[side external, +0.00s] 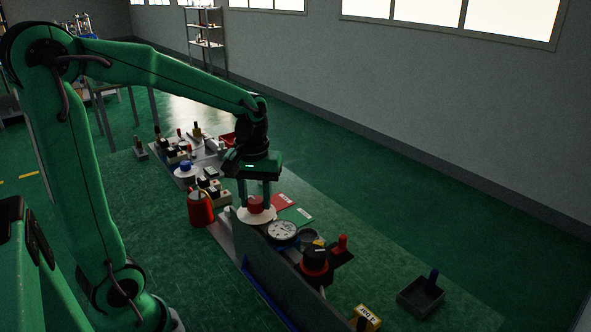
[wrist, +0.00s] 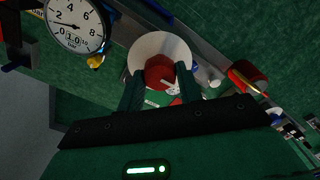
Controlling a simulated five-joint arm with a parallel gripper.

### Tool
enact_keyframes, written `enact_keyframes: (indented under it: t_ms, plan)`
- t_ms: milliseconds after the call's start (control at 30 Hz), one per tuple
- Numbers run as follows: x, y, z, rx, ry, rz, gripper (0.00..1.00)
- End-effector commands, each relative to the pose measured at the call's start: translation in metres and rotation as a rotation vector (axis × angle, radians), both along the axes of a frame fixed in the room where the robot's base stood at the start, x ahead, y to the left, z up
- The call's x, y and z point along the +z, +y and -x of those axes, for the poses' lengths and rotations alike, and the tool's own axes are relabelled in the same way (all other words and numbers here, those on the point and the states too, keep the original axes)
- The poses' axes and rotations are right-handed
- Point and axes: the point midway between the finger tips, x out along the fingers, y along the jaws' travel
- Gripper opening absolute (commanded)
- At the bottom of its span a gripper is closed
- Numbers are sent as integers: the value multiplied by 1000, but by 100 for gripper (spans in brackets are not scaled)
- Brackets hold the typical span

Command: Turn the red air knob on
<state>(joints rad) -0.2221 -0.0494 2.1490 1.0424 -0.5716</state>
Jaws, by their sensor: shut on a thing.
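The red air knob (side external: 255,204) sits on a round white plate (side external: 257,216) on the bench. In the wrist view the knob (wrist: 159,72) shows in front of the white plate (wrist: 146,48). My gripper (side external: 257,200) points down over it, with one finger on each side. In the wrist view my gripper (wrist: 160,84) is shut on the red knob. The fingers hide the knob's sides. A small white mark shows on the knob's face. A pressure gauge (side external: 282,231) is next to the plate; in the wrist view its dial (wrist: 76,22) has the needle near the low end.
A red can (side external: 200,208) stands left of the knob. A black knob with a red base (side external: 315,257), a red-handled lever (side external: 341,244), a yellow-labelled block (side external: 366,318) and a dark tray (side external: 420,296) lie to the right. Several small parts crowd the bench behind.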

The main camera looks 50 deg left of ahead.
Motion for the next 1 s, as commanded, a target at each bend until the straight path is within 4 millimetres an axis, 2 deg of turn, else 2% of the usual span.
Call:
enact_keyframes:
  t_ms: [367, 400, 500, 833, 1000]
  plan:
    - [1, 0, 0, 9, -2, -1, 12]
    - [1, 0, 0, 9, -2, -1, 37]
    - [1, 0, 0, 9, -2, -1, 57]
    - [1, 0, 0, 7, -1, 0, 57]
    - [9, 0, -1, 7, -4, -1, 57]
